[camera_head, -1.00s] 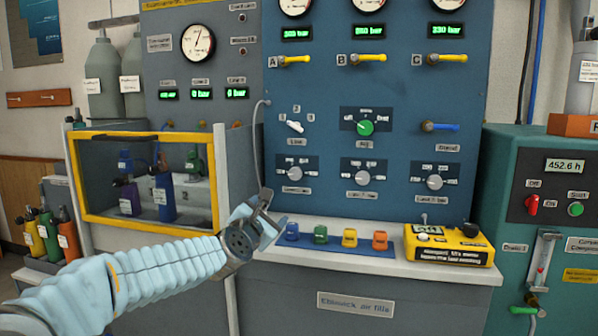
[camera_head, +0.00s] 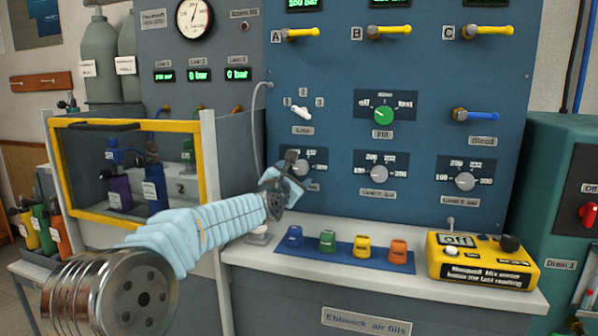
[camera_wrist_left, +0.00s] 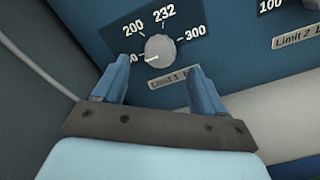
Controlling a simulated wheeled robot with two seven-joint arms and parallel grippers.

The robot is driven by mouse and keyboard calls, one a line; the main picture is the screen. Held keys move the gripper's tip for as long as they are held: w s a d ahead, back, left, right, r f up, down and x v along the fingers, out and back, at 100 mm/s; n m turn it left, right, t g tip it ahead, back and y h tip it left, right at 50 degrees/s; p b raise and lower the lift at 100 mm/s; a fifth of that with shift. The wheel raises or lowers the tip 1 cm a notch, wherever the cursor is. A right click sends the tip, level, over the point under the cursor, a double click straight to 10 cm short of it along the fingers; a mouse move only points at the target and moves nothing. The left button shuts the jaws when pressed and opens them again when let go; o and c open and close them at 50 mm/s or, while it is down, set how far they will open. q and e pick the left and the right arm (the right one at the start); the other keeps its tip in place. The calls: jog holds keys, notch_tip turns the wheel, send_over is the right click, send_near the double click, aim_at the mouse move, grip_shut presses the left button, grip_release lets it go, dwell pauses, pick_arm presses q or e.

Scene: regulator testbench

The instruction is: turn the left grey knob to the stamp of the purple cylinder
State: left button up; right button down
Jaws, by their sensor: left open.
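The left grey knob (camera_head: 301,167) is on the blue panel, in the lower row, partly hidden by my left gripper in the head view. In the left wrist view the knob (camera_wrist_left: 160,48) shows whole, with marks 200, 232 and 300 around it; its white line points to the lower-left mark, whose label is partly hidden. My left gripper (camera_head: 289,163) is in front of the panel. In the left wrist view its two blue fingers (camera_wrist_left: 155,78) are open, just below and to either side of the knob, not closed on it. The purple cylinder (camera_head: 120,192) stands in the yellow-framed case; its stamp is unreadable.
Two more grey knobs (camera_head: 381,172) (camera_head: 465,181) sit to the right in the same row. A green knob (camera_head: 384,115) and a white switch (camera_head: 301,113) are above.

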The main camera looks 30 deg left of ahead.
aim_at(300, 170)
pick_arm(q)
jog(key=p+x, duration=0.1)
jog(key=x, duration=0.4)
jog(key=shift+c, duration=0.3)
jog(key=c, duration=1)
